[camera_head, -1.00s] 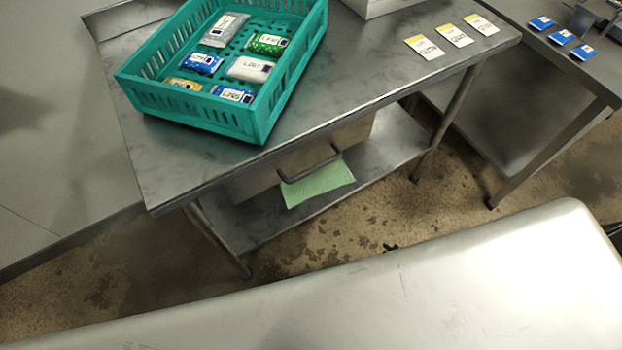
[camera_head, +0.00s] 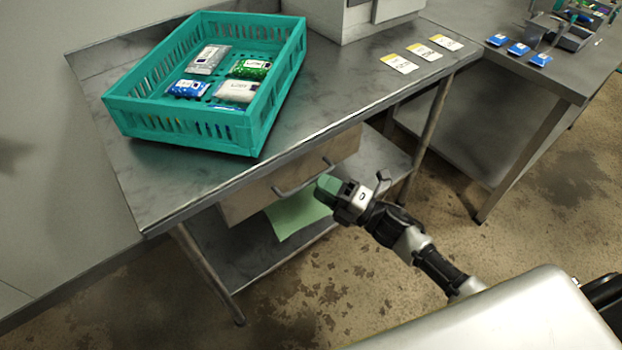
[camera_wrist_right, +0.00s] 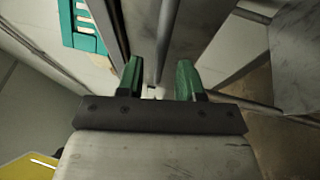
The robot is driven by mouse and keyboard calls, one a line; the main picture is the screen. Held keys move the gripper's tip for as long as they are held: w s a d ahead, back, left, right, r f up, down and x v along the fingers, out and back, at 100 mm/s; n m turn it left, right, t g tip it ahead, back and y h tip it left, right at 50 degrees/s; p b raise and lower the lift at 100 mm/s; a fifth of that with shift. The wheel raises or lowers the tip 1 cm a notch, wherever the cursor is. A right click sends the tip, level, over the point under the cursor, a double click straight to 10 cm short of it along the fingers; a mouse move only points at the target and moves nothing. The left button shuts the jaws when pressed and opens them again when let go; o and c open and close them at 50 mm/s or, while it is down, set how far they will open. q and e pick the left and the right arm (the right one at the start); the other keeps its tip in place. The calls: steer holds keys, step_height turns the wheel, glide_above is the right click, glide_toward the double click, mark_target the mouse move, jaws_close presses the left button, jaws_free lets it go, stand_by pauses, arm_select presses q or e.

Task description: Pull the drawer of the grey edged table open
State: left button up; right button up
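The steel table with a grey edge (camera_head: 150,185) stands at the left, with its drawer (camera_head: 245,203) under the top. The drawer looks shut. Its dark bar handle (camera_head: 288,189) runs along the front. My right gripper (camera_head: 325,188) is at the right end of the handle and hides part of it. In the right wrist view the green fingers (camera_wrist_right: 158,75) are apart, and the handle bar (camera_wrist_right: 166,40) shows in the gap between them. I cannot tell whether they touch it. My left gripper is not in view.
A teal crate (camera_head: 180,138) with several packets stands on the tabletop. Yellow-and-white cards (camera_head: 424,52) lie at its right end. A green cloth (camera_head: 293,217) is on the lower shelf. A second steel table (camera_head: 540,85) stands at the right. Floor in front is open.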

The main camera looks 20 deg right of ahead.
mark_target(311, 179)
steer(key=shift+x, duration=1.85)
jaws_close()
